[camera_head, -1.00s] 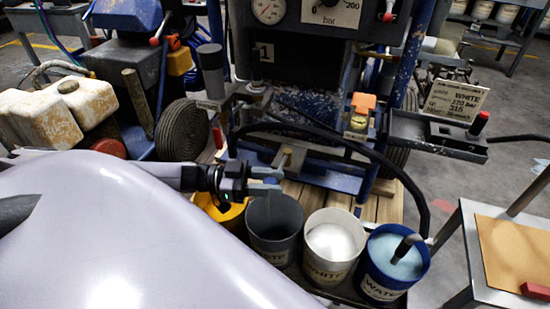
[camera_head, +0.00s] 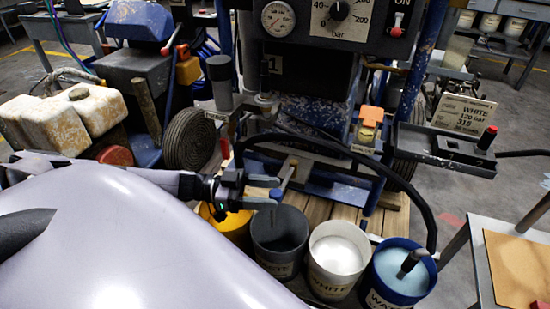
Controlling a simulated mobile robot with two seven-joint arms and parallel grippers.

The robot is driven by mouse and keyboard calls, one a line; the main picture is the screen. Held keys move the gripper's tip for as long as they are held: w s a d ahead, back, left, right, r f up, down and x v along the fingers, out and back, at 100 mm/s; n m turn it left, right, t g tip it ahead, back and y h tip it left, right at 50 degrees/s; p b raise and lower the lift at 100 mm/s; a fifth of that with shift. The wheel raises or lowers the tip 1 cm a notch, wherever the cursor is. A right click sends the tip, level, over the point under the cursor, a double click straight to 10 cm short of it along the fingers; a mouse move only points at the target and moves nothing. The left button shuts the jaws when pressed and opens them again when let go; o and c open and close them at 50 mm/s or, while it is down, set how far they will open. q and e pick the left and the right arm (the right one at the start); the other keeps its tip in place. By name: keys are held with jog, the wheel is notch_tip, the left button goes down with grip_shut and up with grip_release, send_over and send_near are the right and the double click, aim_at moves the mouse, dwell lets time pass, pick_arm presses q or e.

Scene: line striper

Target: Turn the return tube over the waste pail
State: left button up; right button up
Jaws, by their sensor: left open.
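The pail (camera_head: 280,243) that I take for the waste pail is dark grey and looks empty; its label is too blurred to read surely. A short tan and grey piece (camera_head: 287,178) slants down behind its rim, below the blue machine frame. It may be the return tube, but I cannot tell surely. My left gripper (camera_head: 267,188) is open, its fingers pointing right, just left of this piece and above the back left of the grey pail. I cannot tell if they touch. My right gripper is out of view.
Beside the grey pail stand a white pail (camera_head: 338,253) with white paint and a blue pail (camera_head: 398,284) of water holding a dark tube. A yellow pail (camera_head: 231,222) stands under my gripper. A black hose (camera_head: 412,192) arches above the pails. A side table (camera_head: 480,255) stands right.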

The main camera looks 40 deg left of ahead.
pick_arm(q)
jog(key=v, duration=0.5)
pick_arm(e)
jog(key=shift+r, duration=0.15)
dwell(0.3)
